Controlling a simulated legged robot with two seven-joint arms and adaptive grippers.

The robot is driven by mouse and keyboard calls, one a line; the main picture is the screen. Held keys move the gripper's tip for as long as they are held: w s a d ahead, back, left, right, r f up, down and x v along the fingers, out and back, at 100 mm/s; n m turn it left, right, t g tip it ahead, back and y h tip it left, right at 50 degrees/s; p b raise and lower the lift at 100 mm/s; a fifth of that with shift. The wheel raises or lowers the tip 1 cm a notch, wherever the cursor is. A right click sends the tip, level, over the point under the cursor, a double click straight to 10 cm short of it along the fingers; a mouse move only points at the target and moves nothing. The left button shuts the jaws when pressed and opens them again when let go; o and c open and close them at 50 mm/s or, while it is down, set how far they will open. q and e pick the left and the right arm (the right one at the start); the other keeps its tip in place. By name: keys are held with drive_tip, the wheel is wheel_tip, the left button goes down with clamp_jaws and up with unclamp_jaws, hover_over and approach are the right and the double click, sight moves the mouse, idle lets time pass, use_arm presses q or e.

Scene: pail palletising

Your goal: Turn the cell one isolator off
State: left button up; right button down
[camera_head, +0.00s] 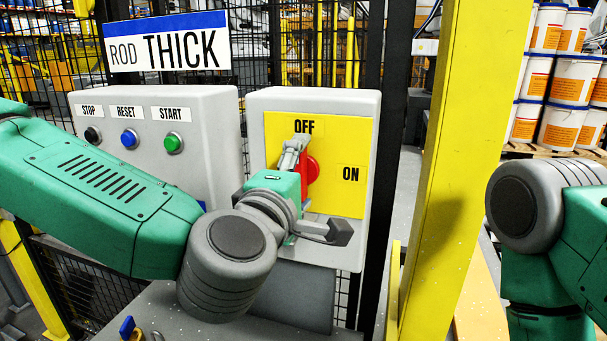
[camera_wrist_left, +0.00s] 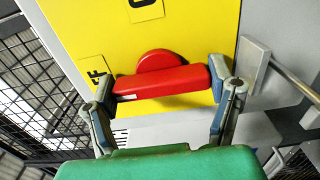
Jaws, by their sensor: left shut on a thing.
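The isolator is a grey box (camera_head: 366,112) with a yellow plate (camera_head: 342,140), marked OFF at the top and ON at the right. Its red handle (camera_head: 304,184) stands about upright, its line running towards OFF. In the left wrist view the red handle (camera_wrist_left: 180,82) lies across the picture in front of its round red hub. My left gripper (camera_head: 302,176) is shut on the handle, with one finger at each end of it in the left wrist view. The gripper and wrist hide part of the handle in the head view. My right gripper is out of view; only that arm shows.
A grey button box (camera_head: 205,110) with STOP, RESET and START buttons stands left of the isolator, below a ROD THICK sign (camera_head: 168,45). A yellow post (camera_head: 462,130) rises at the right. Stacked white pails (camera_head: 568,78) stand behind it.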

use_arm(q)
drive_tip(key=o, duration=1.1)
drive_tip(key=shift+a+f, duration=0.1)
drive_tip(key=shift+f, duration=0.2)
drive_tip(key=shift+a+r, duration=0.1)
drive_tip(key=shift+s+a, duration=0.1)
drive_tip(key=shift+s, duration=0.1)
drive_tip(key=v, duration=0.6)
drive_tip(key=shift+s+a, duration=0.1)
drive_tip(key=shift+s, duration=0.3)
